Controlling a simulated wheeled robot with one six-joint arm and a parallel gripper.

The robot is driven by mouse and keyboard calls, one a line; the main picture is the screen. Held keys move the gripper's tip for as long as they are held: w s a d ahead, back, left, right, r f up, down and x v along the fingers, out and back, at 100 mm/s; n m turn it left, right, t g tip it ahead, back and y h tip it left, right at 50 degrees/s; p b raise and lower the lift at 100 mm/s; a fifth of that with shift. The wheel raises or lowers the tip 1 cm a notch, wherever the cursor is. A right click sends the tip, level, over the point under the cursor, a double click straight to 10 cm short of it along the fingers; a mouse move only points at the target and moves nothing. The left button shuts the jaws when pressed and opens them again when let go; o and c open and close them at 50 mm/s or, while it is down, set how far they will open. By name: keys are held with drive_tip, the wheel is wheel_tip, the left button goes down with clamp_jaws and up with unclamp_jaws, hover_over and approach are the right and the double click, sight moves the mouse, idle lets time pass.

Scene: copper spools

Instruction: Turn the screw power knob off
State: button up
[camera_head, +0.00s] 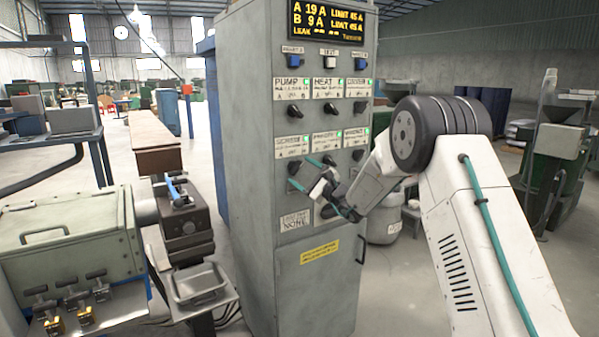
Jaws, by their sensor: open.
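The grey control cabinet (255,200) stands in the middle of the head view. The lower left label (294,145) on its front appears to read SCREW, with a green light at its corner. The dark screw knob (294,168) is below that label. My gripper (303,173) is open at the cabinet's front, its two teal-edged fingertips above and below the knob's right side. I cannot tell whether the fingertips touch the knob. The knob's exact angle is too small to read.
Other knobs sit close by, including the pump knob (294,110) above and the lower middle knob (330,160) to the right. A display (328,20) tops the cabinet. A machine with a metal tray (200,285) stands at left.

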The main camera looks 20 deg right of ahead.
drive_tip(key=shift+x, duration=0.9)
drive_tip(key=c, duration=1)
drive_tip(key=shift+n, duration=0.3)
drive_tip(key=shift+d+r+n+g, duration=0.1)
drive_tip(key=shift+n+g, duration=0.85)
drive_tip(key=shift+n, duration=1.25)
drive_tip(key=shift+r+n+g, duration=0.1)
drive_tip(key=shift+n+g, duration=0.85)
drive_tip(key=shift+n, duration=1.25)
